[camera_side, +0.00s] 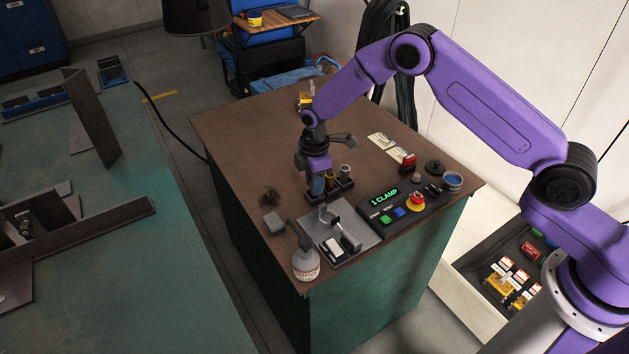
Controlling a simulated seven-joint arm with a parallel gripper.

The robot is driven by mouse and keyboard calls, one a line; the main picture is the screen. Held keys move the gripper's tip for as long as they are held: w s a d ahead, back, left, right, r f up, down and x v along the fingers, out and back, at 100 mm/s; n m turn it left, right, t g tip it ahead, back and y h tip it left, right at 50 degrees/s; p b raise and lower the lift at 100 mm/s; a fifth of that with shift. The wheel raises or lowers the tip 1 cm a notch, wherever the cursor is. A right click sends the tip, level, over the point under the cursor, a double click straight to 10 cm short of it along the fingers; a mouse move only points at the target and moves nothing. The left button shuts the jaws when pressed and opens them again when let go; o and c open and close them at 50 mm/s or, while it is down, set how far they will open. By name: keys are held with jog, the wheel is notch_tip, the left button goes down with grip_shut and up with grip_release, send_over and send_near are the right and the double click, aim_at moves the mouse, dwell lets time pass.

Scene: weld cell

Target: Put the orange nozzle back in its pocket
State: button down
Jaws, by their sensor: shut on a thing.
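My gripper (320,186) points down at the left end of a small dark rack (344,188) on the brown bench top. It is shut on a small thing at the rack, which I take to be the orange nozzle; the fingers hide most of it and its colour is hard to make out. A grey cylinder with a pale top (346,171) stands upright in the rack to the right of my gripper. I cannot tell whether the held piece is inside a pocket or just above it. The pocket itself is hidden.
In front of the rack is a grey clamp plate (362,229). A control box (391,207) reading "1 CLAMP" stands to the right, with a round red button (416,201). The bench's back left is clear.

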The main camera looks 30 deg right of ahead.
jog(key=c, duration=0.9)
grip_release()
jog(key=shift+f, duration=0.1)
notch_tip(320, 180, up, 12)
jog(key=shift+r, duration=0.15)
jog(key=shift+s, duration=0.1)
